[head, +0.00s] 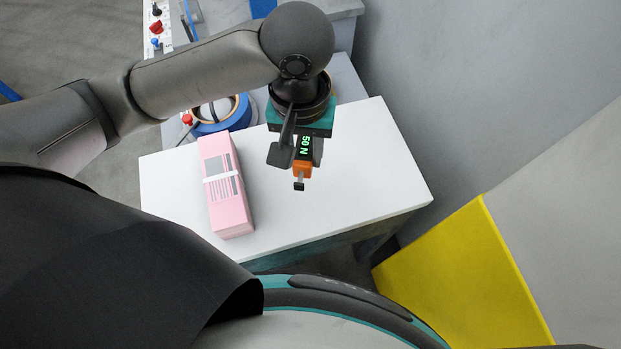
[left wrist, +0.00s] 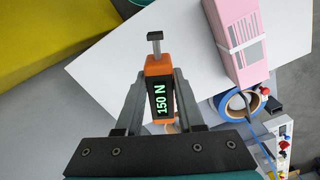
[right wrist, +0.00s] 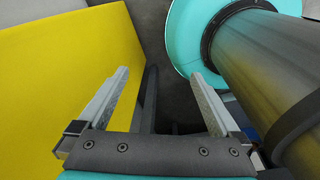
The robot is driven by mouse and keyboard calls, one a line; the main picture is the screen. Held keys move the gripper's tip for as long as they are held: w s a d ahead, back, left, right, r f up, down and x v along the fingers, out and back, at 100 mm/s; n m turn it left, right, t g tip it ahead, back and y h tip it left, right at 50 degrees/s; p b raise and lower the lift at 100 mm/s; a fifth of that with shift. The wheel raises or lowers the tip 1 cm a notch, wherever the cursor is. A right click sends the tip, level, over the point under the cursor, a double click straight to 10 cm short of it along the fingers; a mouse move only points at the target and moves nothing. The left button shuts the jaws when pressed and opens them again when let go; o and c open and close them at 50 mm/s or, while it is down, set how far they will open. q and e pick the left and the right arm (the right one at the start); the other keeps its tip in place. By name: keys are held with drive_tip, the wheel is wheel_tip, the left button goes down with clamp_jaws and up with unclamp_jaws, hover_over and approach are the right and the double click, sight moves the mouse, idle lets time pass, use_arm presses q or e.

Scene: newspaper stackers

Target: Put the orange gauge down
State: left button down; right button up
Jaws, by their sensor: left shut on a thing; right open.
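The orange gauge (head: 302,167) has a dark display with green digits and a small metal plunger at its end. My left gripper (head: 297,158) is shut on it, over the right part of the white tabletop (head: 350,150). In the left wrist view the gauge (left wrist: 159,85) sits between the two fingers of the left gripper (left wrist: 158,95), and its display reads 150 N. I cannot tell whether the gauge touches the table. My right gripper (right wrist: 160,95) is open and empty in the right wrist view, away from the tabletop.
A pink newspaper bundle (head: 226,190) with a white band lies on the table left of the gauge. A blue tape roll (head: 222,118) is behind the table. A yellow panel (head: 460,275) stands at the right. The tabletop right of the gauge is clear.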

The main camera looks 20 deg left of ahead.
use_arm(q)
drive_tip(key=r, duration=0.1)
drive_tip(key=d+r+p, duration=0.1)
drive_tip(key=r, duration=0.1)
drive_tip(key=s+r, duration=0.1)
drive_tip(key=shift+s+d+r+p, duration=0.1)
drive_tip(key=shift+d+r+p, duration=0.05)
drive_tip(key=shift+p, duration=0.15)
drive_tip(key=b, duration=0.5)
hover_over(310, 204)
drive_tip(key=shift+n, duration=0.3)
wheel_tip(310, 204, down, 15)
drive_tip(key=shift+r, duration=0.2)
drive_tip(key=shift+f+b, duration=0.75)
drive_tip(key=shift+f, duration=1.9)
use_arm(e)
drive_tip(key=f, duration=0.2)
drive_tip(key=s+f, duration=0.1)
drive_tip(key=f, duration=0.1)
drive_tip(key=shift+d, duration=0.1)
drive_tip(key=shift+s, duration=0.1)
use_arm(q)
drive_tip(key=c, duration=0.5)
unclamp_jaws()
drive_tip(key=shift+f, duration=0.1)
